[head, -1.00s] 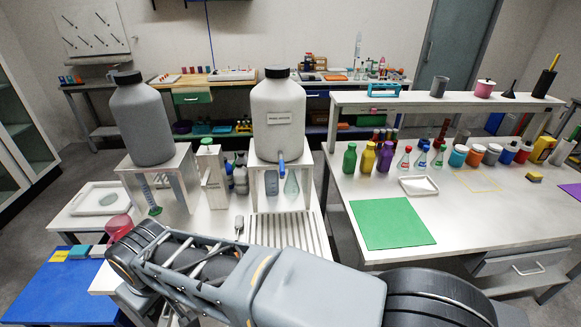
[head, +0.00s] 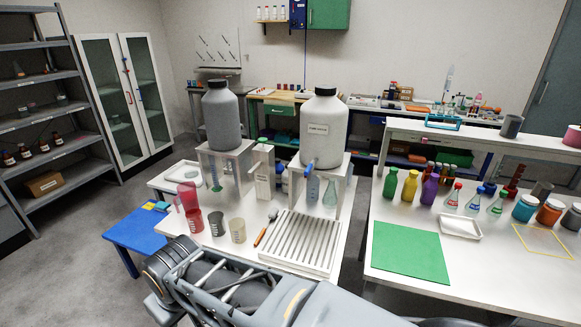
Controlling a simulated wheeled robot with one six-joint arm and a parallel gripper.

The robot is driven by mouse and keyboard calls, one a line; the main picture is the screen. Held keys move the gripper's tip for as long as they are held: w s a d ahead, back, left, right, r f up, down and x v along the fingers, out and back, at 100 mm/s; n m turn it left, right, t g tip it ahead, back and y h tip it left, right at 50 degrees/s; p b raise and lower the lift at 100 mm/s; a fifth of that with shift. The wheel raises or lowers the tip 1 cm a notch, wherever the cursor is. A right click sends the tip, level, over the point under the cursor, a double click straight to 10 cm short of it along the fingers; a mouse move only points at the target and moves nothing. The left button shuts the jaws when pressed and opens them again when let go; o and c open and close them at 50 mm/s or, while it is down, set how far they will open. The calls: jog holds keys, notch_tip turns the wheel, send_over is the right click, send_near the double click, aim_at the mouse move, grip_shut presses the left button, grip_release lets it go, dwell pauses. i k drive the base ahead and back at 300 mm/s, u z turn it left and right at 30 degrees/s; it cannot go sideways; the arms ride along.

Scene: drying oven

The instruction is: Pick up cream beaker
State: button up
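The cream beaker (head: 237,231) stands on the white table (head: 290,203) near its front left edge, in the head view. A dark grey beaker (head: 216,224) stands just to its left, and a red beaker (head: 194,221) stands further left. A taller pink translucent vessel (head: 187,196) is behind the red one. My arm crosses the bottom of the view, in front of the table. My gripper is not in view.
An orange-handled tool (head: 264,231) lies right of the cream beaker, beside a ribbed white drying rack (head: 301,240). Two large bottles, grey (head: 221,116) and white (head: 323,128), stand on raised stands behind. A blue-topped table (head: 137,229) is at left.

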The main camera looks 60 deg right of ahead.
aim_at(237, 225)
jog(key=u, duration=0.1)
jog(key=i, duration=0.7)
jog(key=z, duration=2.6)
jog(key=i, duration=0.5)
jog(key=z, duration=0.2)
jog(key=k, duration=0.35)
jog(key=u, duration=1.05)
jog(key=i, duration=0.15)
jog(key=u, duration=2.1)
